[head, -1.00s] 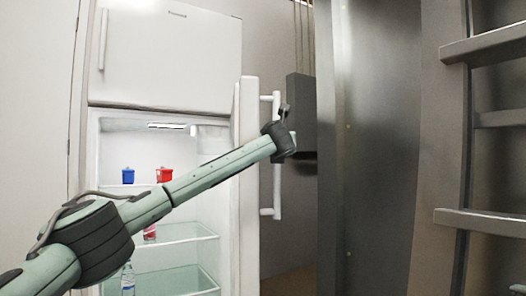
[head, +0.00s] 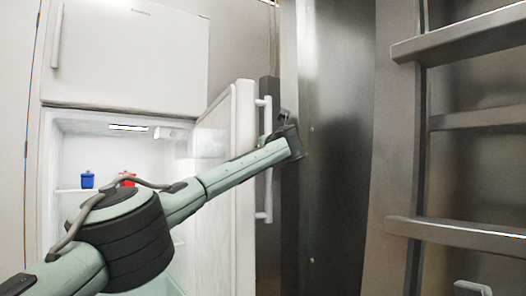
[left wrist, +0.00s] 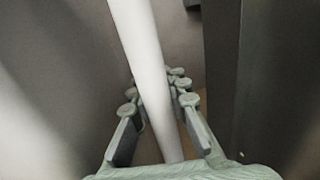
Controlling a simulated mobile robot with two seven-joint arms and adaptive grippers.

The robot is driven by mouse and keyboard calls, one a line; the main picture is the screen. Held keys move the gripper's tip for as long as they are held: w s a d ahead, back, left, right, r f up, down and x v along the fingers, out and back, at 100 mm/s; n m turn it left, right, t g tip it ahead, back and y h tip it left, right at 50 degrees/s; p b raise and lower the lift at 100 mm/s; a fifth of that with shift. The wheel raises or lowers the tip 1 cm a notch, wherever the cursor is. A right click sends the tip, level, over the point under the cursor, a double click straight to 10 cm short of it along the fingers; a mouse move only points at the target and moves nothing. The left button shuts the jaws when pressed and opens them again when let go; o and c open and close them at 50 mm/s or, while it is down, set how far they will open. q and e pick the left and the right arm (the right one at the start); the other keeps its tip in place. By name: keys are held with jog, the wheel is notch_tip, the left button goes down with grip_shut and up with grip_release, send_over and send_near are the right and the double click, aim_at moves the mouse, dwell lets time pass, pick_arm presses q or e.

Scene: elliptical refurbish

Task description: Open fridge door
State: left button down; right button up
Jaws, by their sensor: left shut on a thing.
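The white fridge (head: 125,55) has its lower compartment open, showing a lit white inside. Its lower door (head: 243,200) stands swung out to the right. The white vertical door handle (head: 268,190) is on the door's outer face. My left gripper is at the handle in the head view, mostly hidden behind the wrist. In the left wrist view the handle bar (left wrist: 148,75) runs between the two fingers of my left gripper (left wrist: 160,105), which is shut on it.
A blue container (head: 87,180) and a red one (head: 127,179) stand on an upper fridge shelf. A dark metal panel (head: 340,120) rises right of the door, with a grey shelf rack (head: 460,40) farther right.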

pick_arm(q)
jog(key=shift+a, duration=0.15)
jog(key=c, duration=1.5)
grip_release()
jog(key=v, duration=1.2)
